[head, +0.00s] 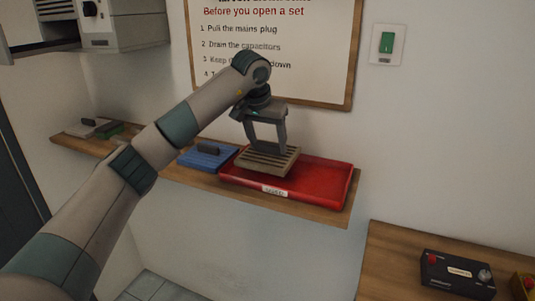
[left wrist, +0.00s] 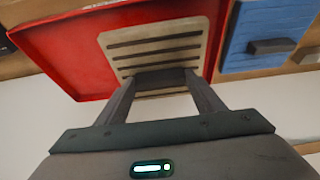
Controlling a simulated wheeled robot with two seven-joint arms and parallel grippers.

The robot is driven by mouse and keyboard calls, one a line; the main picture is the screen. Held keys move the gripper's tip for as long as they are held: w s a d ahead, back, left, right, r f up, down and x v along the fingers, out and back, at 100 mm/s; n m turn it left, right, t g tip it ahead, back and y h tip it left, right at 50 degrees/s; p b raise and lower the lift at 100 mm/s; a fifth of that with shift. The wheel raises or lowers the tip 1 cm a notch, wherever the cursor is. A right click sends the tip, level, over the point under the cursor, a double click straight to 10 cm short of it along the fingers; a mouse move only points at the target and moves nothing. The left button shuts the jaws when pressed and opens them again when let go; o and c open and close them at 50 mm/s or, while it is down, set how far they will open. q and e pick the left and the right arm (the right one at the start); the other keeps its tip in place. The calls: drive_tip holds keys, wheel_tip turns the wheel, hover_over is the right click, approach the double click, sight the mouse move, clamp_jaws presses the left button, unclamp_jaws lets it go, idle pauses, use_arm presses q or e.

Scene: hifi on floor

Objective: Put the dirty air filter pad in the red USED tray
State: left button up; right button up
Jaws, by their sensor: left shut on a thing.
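The dirty air filter pad (head: 267,160) is a grey-brown square with dark slots. My left gripper (head: 267,150) is shut on it from above. The red tray (head: 317,182) with a white label on its front lies on the wooden shelf. The pad is over the tray's left end; I cannot tell whether it touches the tray floor. In the left wrist view the pad (left wrist: 155,50) shows between the fingers of my left gripper (left wrist: 160,80), against the red tray (left wrist: 65,50). My right gripper is out of view.
A blue pad with a dark handle (head: 208,155) lies just left of the tray on the shelf (head: 190,178). A grey item (head: 90,127) lies farther left. A black box (head: 457,273) stands on a lower wooden surface at right. A framed notice (head: 290,50) hangs behind.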

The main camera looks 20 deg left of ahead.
sight(268, 154)
use_arm(q)
drive_tip(key=shift+f+p, duration=0.9)
drive_tip(key=shift+f, duration=1.05)
drive_tip(key=shift+f, duration=0.1)
drive_tip(key=o, duration=1.1)
drive_tip(key=shift+r, duration=0.2)
drive_tip(key=shift+b+v, duration=1.9)
drive_tip(key=shift+v, duration=4.05)
